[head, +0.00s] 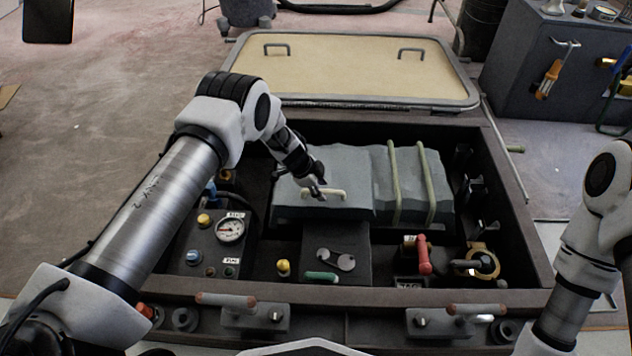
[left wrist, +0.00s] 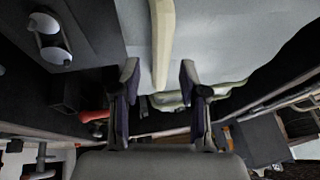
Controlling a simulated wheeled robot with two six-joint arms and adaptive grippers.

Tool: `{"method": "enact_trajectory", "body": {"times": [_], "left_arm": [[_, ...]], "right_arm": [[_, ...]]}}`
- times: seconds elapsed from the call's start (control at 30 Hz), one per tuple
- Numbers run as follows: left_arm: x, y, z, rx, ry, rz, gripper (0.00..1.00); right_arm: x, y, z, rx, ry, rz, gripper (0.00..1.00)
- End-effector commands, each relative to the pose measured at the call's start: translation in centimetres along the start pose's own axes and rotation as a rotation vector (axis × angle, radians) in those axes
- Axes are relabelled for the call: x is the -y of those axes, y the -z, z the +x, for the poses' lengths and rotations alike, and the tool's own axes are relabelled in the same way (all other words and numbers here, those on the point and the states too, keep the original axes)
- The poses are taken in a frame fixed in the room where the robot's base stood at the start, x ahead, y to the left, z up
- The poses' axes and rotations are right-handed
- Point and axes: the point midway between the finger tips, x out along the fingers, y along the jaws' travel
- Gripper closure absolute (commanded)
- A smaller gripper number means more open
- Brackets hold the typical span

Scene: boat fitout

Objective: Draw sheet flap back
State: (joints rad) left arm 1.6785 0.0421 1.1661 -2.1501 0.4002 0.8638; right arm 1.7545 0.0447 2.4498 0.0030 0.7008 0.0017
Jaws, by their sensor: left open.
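A grey sheet (head: 345,172) is draped over a block inside the open hatch compartment; its left part is the flap with a pale beige handle (head: 330,193). My left gripper (head: 316,188) is over this handle. In the left wrist view, the open left gripper (left wrist: 158,78) has one finger on each side of the beige handle (left wrist: 161,45), with visible gaps. The grey sheet (left wrist: 235,40) lies behind it in that view. Two beige straps (head: 395,185) cross the right part of the sheet. My right arm shows at the right edge, but its gripper is out of view.
A dark compartment frame (head: 390,297) surrounds the sheet. A pressure gauge (head: 230,230) is left of it, and a red-handled lever (head: 423,255) is at front right. The beige hatch lid (head: 345,72) lies behind. A dark bench (head: 545,95) stands at back right.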

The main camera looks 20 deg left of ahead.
Motion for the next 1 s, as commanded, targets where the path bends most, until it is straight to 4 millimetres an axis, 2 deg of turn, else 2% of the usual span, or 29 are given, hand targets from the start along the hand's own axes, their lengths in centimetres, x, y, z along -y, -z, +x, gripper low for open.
{"method": "enact_trajectory", "body": {"times": [0.3, 0.5, 1.0], "left_arm": [[0.2, 0.1, -7.5, -0.001, 0.003, -0.001, 0.57], [0.1, 0.0, -10.9, -0.001, 0.001, 0.000, 0.57], [0.0, 0.1, -11.3, 0.000, 0.000, 0.001, 0.57]], "right_arm": [[0.0, 0.0, 0.0, 0.000, 0.000, 0.000, 0.60], [0.0, 0.0, 0.0, 0.000, 0.000, 0.000, 0.60], [0.0, 0.0, 0.0, 0.000, 0.000, 0.000, 0.60]]}}
